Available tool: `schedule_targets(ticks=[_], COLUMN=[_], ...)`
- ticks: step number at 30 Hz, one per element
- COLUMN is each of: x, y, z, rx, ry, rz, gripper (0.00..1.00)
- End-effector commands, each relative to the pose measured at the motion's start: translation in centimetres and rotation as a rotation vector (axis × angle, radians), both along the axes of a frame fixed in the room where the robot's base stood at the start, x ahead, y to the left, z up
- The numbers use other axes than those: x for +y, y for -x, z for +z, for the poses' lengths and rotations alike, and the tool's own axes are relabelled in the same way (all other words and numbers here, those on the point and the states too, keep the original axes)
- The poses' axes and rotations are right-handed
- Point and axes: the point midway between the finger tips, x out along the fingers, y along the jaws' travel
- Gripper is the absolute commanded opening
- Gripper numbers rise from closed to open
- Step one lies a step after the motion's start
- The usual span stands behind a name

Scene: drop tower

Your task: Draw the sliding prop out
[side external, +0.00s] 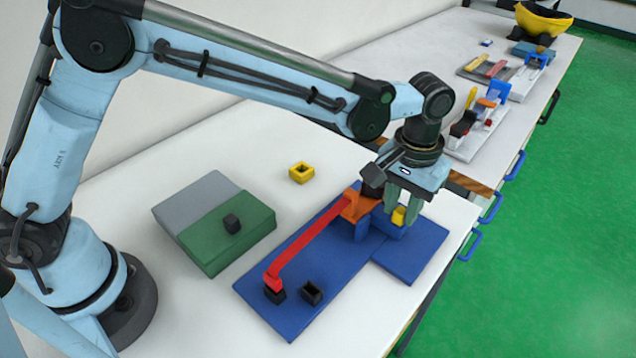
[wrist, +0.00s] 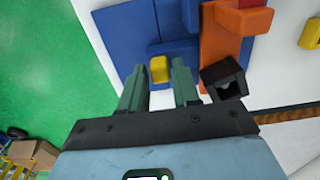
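The drop tower stands on a blue baseplate (side external: 290,290). A long sloping red bar (side external: 312,240) runs from an orange piece (side external: 358,207) at the tower down to the plate's near end. A small yellow block (side external: 399,215) sits at the blue block (side external: 388,226) beside the tower; I take it to be the sliding prop's grip, but cannot be sure. My gripper (side external: 402,212) is over it, fingers pointing down. In the wrist view the green fingers (wrist: 158,78) are apart, with the yellow block (wrist: 160,69) showing between their tips. Contact cannot be told.
A black hollow block (wrist: 223,80) is close to one finger, by the orange piece. Two black pieces sit at the red bar's low end, one being an open box (side external: 312,292). A green-grey block (side external: 225,238) and yellow hollow block (side external: 302,172) stand left and behind.

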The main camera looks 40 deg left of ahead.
Motion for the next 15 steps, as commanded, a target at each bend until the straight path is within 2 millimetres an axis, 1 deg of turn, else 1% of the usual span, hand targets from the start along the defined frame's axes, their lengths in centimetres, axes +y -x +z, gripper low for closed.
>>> schedule_targets(ticks=[1,4,6,13,15], x=[0.00,0.00,0.00,-0.03,-0.51], y=[0.00,0.00,0.00,0.00,-0.01], z=[0.01,0.02,0.02,0.03,0.03], rx=[0.000,0.000,0.000,0.000,0.000], ry=[0.000,0.000,0.000,0.000,0.000], rz=[0.000,0.000,0.000,0.000,-0.001], gripper=[0.23,0.08,0.00,0.00,0.00])
